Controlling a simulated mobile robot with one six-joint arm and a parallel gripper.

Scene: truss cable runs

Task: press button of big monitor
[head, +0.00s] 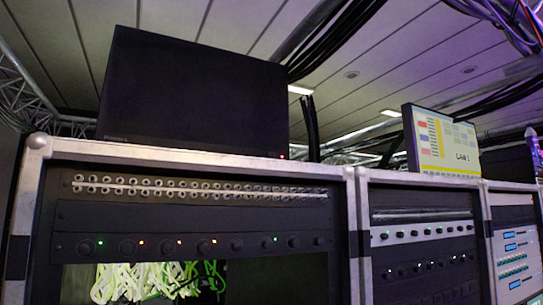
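The big monitor (195,92) stands on top of the left rack case, its wide screen black. A small red light (283,156) shows at the lower right corner of its frame; a separate button shape is too small to make out. The monitor's bottom edge is close to the case's top rim. My gripper is not in view in the head view.
The left rack (190,160) has a metal edge, a row of sockets and knobs with small lights, with green cables below. A smaller lit monitor (445,142) stands on the middle rack (422,180). Black cables (312,128) hang right of the big monitor.

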